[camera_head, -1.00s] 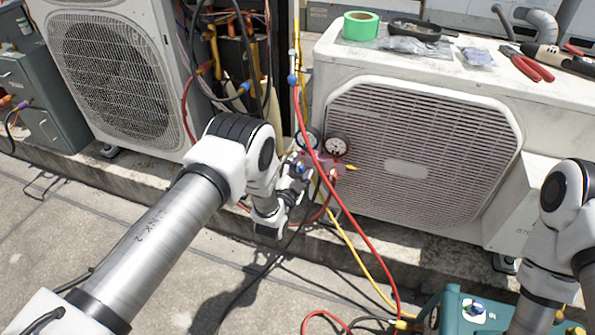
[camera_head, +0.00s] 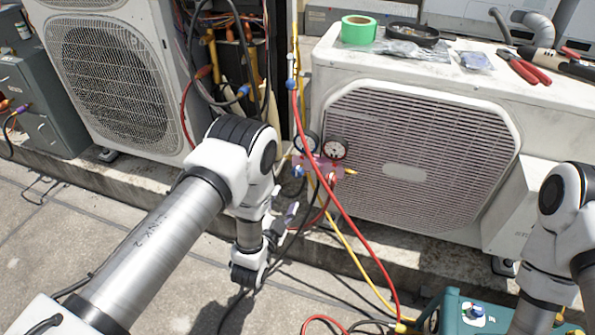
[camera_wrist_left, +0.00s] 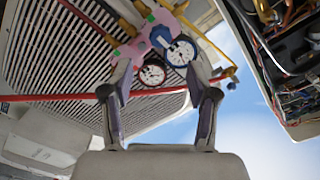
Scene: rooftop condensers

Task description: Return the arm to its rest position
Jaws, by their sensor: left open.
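My left arm comes in from the left, with its elbow (camera_head: 240,150) in front of the condensers. My left gripper (camera_head: 291,214) is open, its fingers pointing toward the grille, below and in front of the pink gauge manifold (camera_head: 318,167). In the left wrist view, both fingers of my left gripper (camera_wrist_left: 158,85) stand apart, with the manifold (camera_wrist_left: 135,48) and its two round gauges showing beyond them. Nothing is seen gripped. My right arm (camera_head: 556,225) shows at the right edge; its gripper is out of frame.
A red hose (camera_head: 345,215) and a yellow hose (camera_head: 350,250) run near my left gripper. The right condenser (camera_head: 420,150) carries green tape (camera_head: 358,29) and red pliers (camera_head: 522,67). A left condenser (camera_head: 110,85) and teal machine (camera_head: 470,312) flank the open paving (camera_head: 185,285).

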